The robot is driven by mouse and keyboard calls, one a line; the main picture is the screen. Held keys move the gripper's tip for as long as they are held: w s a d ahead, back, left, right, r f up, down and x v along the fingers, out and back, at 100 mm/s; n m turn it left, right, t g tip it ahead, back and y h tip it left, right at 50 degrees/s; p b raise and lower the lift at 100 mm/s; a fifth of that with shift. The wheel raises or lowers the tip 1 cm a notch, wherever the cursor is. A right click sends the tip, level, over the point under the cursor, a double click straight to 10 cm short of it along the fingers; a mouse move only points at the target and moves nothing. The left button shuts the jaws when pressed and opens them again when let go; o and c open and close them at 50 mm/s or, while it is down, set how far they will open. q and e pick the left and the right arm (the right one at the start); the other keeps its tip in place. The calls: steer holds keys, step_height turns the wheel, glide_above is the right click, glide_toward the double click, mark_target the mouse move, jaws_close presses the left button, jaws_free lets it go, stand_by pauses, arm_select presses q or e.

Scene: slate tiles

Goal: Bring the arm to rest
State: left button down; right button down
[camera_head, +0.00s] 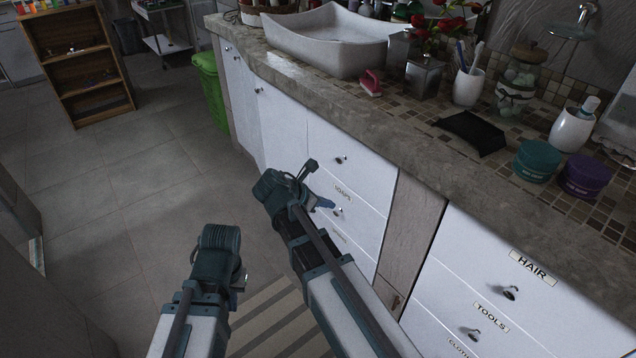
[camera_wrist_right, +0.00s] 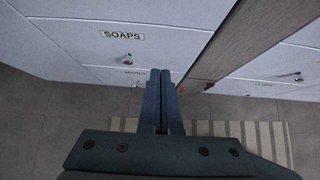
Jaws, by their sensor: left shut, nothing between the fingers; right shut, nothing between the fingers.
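My right gripper (camera_head: 324,203) is in front of the white drawers, close to the drawer front under the label "SOAPS". In the right wrist view its two fingers (camera_wrist_right: 160,76) lie together, shut, with nothing between them. My left gripper (camera_head: 240,279) is lower and further left, over the floor. It is small and partly hidden by its own wrist, shut and empty. Both arms come up from the bottom of the head view, bent in front of the cabinet.
The white cabinet (camera_head: 283,117) with knobbed drawers stands to the right under a stone counter (camera_head: 345,108). The counter holds a basin (camera_head: 330,42), cups and jars. A striped mat (camera_head: 275,318) lies below.

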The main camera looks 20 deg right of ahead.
steer(key=s+a+f+m+g+y, duration=0.2)
steer(key=s+a+f+m+y, duration=0.15)
steer(key=s+a+m, duration=0.5)
steer(key=s+a+f+m+g+y, duration=0.1)
steer(key=s+a+f+m+y, duration=0.25)
steer(key=s+a+m, duration=0.5)
step_height(320, 180, up, 29)
steer(key=m+p, duration=0.1)
steer(key=p, duration=2.7)
steer(key=shift+s+a+f+y, duration=0.15)
steer(key=shift+s+a+y, duration=0.15)
steer(key=shift+s, duration=0.1)
